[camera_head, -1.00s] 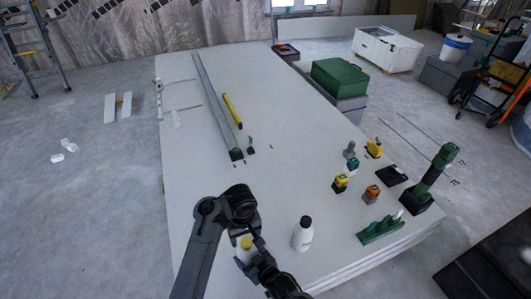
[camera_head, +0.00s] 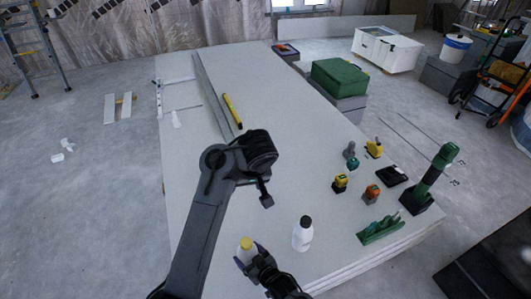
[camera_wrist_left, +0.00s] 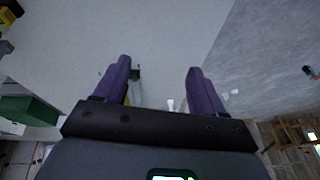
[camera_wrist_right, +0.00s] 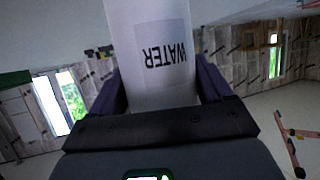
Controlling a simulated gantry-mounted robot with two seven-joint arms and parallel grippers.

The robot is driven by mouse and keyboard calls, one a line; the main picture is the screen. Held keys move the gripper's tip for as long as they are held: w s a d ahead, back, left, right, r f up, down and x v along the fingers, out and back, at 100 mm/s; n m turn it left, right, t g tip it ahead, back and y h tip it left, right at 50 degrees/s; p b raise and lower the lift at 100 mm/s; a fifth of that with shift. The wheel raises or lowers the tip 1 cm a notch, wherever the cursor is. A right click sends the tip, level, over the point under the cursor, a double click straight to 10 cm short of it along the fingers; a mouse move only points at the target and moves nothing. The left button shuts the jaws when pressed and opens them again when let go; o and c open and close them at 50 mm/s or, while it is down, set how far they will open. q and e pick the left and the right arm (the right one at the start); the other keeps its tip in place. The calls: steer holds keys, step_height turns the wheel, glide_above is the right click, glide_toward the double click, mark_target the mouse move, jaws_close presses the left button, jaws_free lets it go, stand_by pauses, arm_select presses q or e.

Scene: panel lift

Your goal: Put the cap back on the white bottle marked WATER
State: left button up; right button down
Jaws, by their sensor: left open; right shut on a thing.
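The white bottle marked WATER (camera_wrist_right: 155,50) stands upright on the board stack. It also shows in the head view (camera_head: 246,257), with a yellow cap (camera_head: 246,242) on its top; whether the cap is fully seated I cannot tell. My right gripper (camera_head: 256,262) is shut around the bottle's body, and its fingers flank the bottle in the right wrist view (camera_wrist_right: 158,88). My left gripper (camera_head: 266,199) is above and beyond the bottle, clear of it. In the left wrist view its fingers (camera_wrist_left: 158,70) are open and empty.
A white bottle with a black cap (camera_head: 303,234) stands just right of the held one. Small tools, including a yellow one (camera_head: 340,182) and an orange one (camera_head: 371,193), stand further right. A yellow level (camera_head: 232,110) lies farther back. The board stack's left half (camera_head: 190,170) is mostly clear.

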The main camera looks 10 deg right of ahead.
arm_select(q)
steer(key=w+d+r+m+t+y, duration=0.1)
steer(key=d+r+t, duration=0.3)
steer(key=r, duration=0.5)
steer(key=shift+d+r+m+t+y, duration=0.25)
steer(key=shift+d+m+t+y, duration=0.05)
steer(key=shift+d+m, duration=0.55)
steer(key=shift+w, duration=0.1)
arm_select(e)
jaws_free()
arm_select(q)
steer(key=shift+r, duration=0.1)
